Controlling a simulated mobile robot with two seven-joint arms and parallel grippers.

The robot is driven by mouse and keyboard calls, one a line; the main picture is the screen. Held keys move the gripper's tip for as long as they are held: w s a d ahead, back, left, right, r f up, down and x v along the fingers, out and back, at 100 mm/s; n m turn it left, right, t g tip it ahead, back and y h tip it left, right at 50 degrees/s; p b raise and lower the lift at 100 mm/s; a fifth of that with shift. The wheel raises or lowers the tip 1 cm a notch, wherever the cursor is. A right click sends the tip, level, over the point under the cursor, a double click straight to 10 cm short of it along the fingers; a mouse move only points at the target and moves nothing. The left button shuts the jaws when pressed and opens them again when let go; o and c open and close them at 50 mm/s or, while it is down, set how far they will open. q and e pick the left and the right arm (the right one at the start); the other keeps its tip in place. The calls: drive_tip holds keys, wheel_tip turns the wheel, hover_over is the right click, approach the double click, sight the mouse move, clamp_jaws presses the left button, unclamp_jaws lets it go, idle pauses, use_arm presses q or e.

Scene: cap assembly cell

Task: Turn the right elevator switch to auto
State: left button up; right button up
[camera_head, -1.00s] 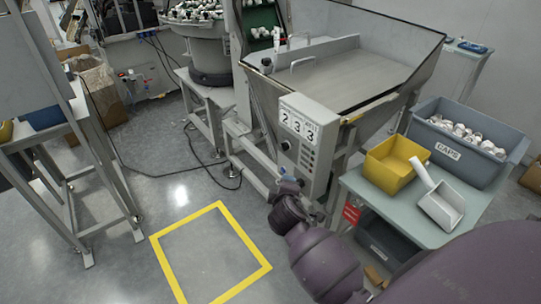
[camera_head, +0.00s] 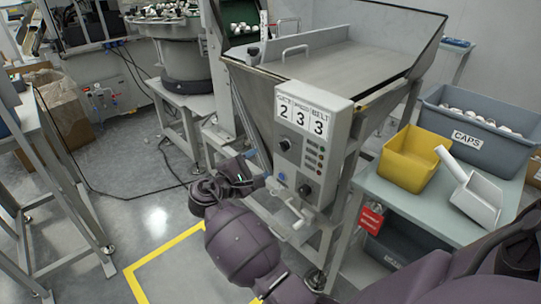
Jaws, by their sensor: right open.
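The grey control box (camera_head: 311,150) on the hopper's front bears a white plate with the digits 2, 3 and 3. A dark round knob (camera_head: 284,145) sits on its upper left and a second dark knob (camera_head: 304,189) lower right, with small buttons (camera_head: 321,153) between. I cannot tell which knob is the elevator switch, or read its setting. My left gripper is not in view.
The metal hopper (camera_head: 335,62) stands behind the box. At right, a table (camera_head: 410,206) carries a yellow bin (camera_head: 408,160), a white scoop (camera_head: 474,195) and a grey CAPS crate (camera_head: 478,138). A frame (camera_head: 50,190) stands at left. Yellow floor tape (camera_head: 165,252) lies below.

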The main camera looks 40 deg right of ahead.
sight(281, 148)
drive_tip(key=shift+w+d+f+g+h+b, duration=0.15)
drive_tip(key=shift+w+d+g+b, duration=0.3)
drive_tip(key=shift+d, duration=1.15)
drive_tip(key=shift+w+d+r+g+h+b, duration=0.1)
drive_tip(key=shift+w+d+g+h+b, duration=0.3)
drive_tip(key=shift+d, duration=1.15)
drive_tip(key=shift+w+d+f+g+h+b, duration=0.15)
drive_tip(key=shift+d+b, duration=0.5)
drive_tip(key=shift+d, duration=0.95)
drive_tip(key=shift+r, duration=0.1)
drive_tip(key=c, duration=0.9)
